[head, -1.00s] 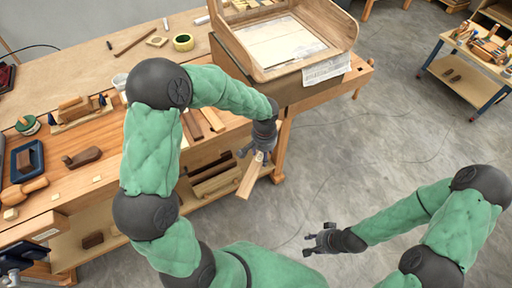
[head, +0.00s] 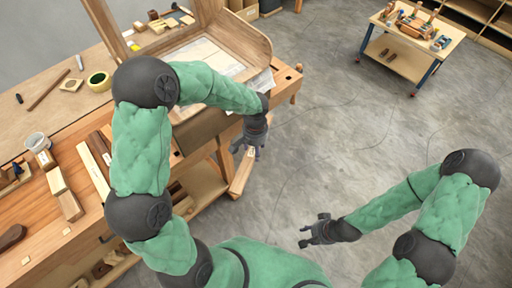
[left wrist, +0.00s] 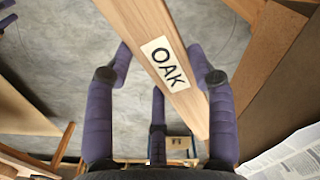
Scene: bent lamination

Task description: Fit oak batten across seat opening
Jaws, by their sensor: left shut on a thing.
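The oak batten (head: 241,175) is a pale wooden strip. My left gripper (head: 247,150) is shut on it beside the bench's front edge, over the floor, and it hangs below the fingers in the head view. In the left wrist view the batten (left wrist: 150,32), with a white OAK label, runs slantwise between the purple fingers. My right gripper (head: 308,232) has its fingers apart and is empty, over bare floor. A wooden frame with curved sides (head: 232,38) stands on the bench around a pale, paper-covered area; I cannot tell whether this is the seat opening.
The workbench (head: 85,232) carries wood strips (head: 97,165), blocks, a glass jar (head: 37,142) and a yellow-green tape roll (head: 98,80). A wheeled cart (head: 412,40) with tools stands at the back right. The grey floor (head: 335,130) between bench and cart is clear.

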